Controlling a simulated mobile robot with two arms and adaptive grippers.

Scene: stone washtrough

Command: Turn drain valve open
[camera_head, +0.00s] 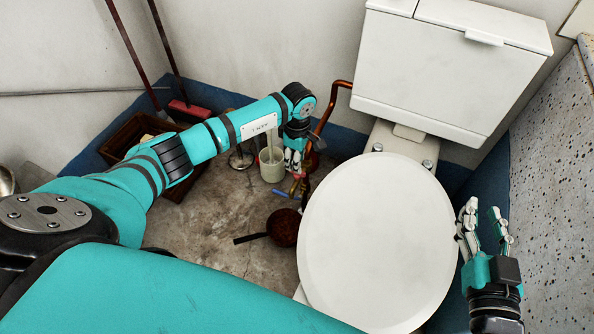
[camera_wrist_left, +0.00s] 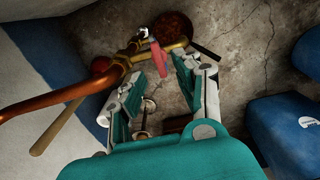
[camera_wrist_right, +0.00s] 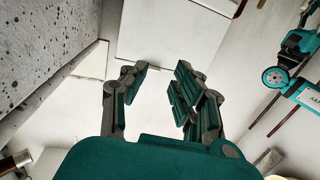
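The copper pipe (camera_head: 335,105) runs down the wall behind the toilet to brass fittings (camera_head: 298,183) near the floor. In the left wrist view the brass valve body (camera_wrist_left: 172,46) carries a pinkish-red lever (camera_wrist_left: 158,57). My left gripper (camera_head: 294,163) is just above the fittings, pointing down. In its wrist view its two fingers (camera_wrist_left: 160,82) are spread, with the lever beyond the tips and nothing between them. My right gripper (camera_head: 482,212) is open and empty, right of the toilet lid; its fingers (camera_wrist_right: 158,82) are spread.
The white toilet lid (camera_head: 380,240) and cistern (camera_head: 450,70) fill the middle right. A speckled stone wall (camera_head: 560,190) stands close on the right. A light cup (camera_head: 271,168), a dark pan (camera_head: 283,228), a small blue piece (camera_head: 282,193) and a brown crate (camera_head: 125,137) are on the floor.

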